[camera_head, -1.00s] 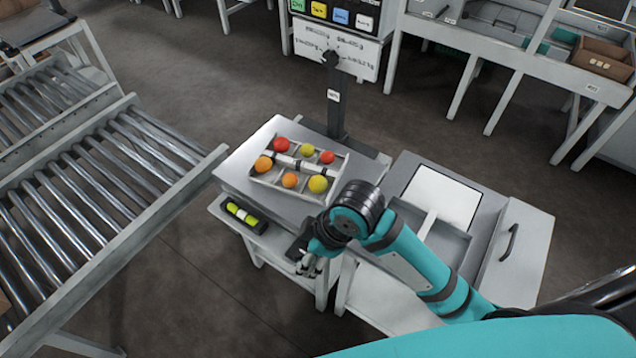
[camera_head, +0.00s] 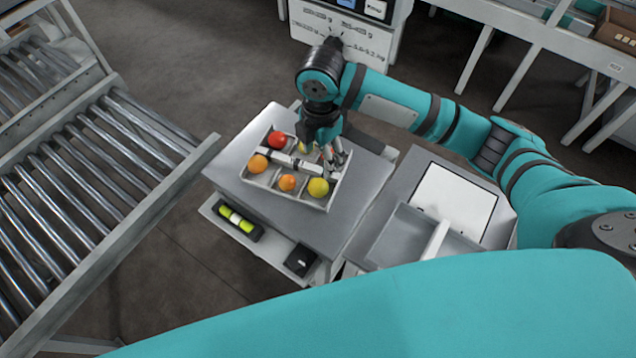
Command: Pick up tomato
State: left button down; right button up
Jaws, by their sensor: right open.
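A divided tray (camera_head: 262,182) on the grey scale-like platform (camera_head: 232,172) holds several tomatoes in separate compartments. A red tomato (camera_head: 277,139) is at the back left, an orange one (camera_head: 258,163) at the left, another orange one (camera_head: 287,183) at the front middle and a yellow one (camera_head: 318,187) at the front right. A second yellow tomato (camera_head: 303,148) at the back is partly hidden by my right gripper (camera_head: 337,160). My left gripper is not in view.
A black holder with a yellow-green vial (camera_head: 236,219) and a small black box (camera_head: 300,260) sit on the shelf below the platform. A bench with a white panel (camera_head: 453,197) stands at right, a roller conveyor (camera_head: 90,190) at left.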

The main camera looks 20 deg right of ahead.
send_over(320, 182)
notch_tip(320, 182, down, 4)
jog(key=shift+w+d+f, duration=0.1)
jog(key=shift+d+f, duration=0.05)
notch_tip(320, 182, down, 3)
jog(key=shift+w+f, duration=0.1)
jog(key=f, duration=0.4)
jog(key=shift+s+a+f, duration=0.2)
jog(key=shift+f, duration=0.2)
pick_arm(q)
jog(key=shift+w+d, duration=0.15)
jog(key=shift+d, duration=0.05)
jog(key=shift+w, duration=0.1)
pick_arm(e)
jog(key=shift+c, duration=0.4)
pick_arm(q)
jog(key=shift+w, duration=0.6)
pick_arm(e)
jog(key=c, duration=0.5)
jog(key=shift+r, duration=0.1)
